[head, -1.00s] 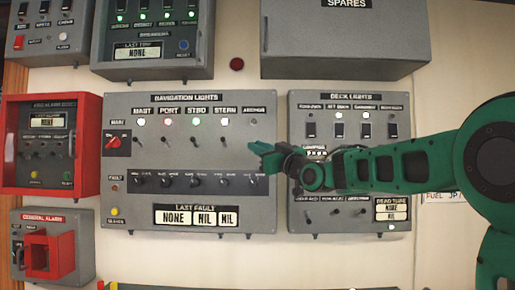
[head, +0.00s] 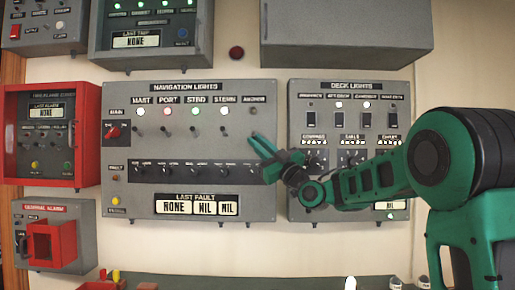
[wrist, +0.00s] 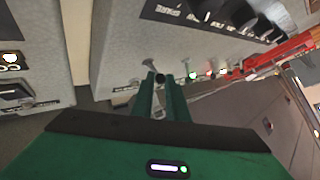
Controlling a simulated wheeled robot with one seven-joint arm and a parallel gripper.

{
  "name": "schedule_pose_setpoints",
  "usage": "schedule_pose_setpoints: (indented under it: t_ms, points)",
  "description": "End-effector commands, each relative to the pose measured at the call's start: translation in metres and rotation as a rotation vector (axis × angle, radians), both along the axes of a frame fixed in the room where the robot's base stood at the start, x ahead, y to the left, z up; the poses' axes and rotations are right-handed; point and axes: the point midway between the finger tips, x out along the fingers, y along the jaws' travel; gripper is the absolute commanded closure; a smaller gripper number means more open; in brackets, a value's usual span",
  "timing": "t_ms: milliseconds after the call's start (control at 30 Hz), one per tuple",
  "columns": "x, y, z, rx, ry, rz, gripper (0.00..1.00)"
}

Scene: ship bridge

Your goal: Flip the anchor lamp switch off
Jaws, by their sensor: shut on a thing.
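The navigation lights panel (head: 120,95) is a grey box on the wall with a row of lamps and small toggle switches. Its anchor lamp (head: 253,111) at the right end is dark. The anchor switch just below it is mostly hidden by my gripper (head: 261,137) in the head view. My green fingers reach up-left to that switch and are shut on it. In the wrist view, the fingertips (wrist: 161,76) stand at the panel face by a small metal lever, which I take as the anchor switch (wrist: 151,63). The lever's exact tilt is not clear.
The mast (head: 140,111), port (head: 168,111), stbd (head: 196,111) and stern (head: 225,111) lamps are lit. A dark knob strip (head: 190,172) runs below. The deck lights panel (head: 300,90) is close on the right, behind my arm. A red alarm box (head: 88,135) hangs left.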

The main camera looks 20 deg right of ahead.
Motion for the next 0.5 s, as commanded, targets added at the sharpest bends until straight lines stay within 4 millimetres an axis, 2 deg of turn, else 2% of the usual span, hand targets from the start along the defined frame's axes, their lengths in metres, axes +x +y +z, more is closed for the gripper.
schedule_pose_setpoints:
  t_ms: [133, 167, 233, 500]
  points:
    - [0.0007, 0.0010, -0.0015, -0.001, 0.004, 0.002, 1.00]
    - [0.0008, 0.0011, -0.0015, -0.001, 0.004, 0.002, 0.84]
    - [0.0007, 0.0009, -0.0015, 0.000, 0.004, 0.001, 0.68]
    - [0.0001, 0.0003, -0.0005, 0.000, 0.002, 0.001, 0.68]
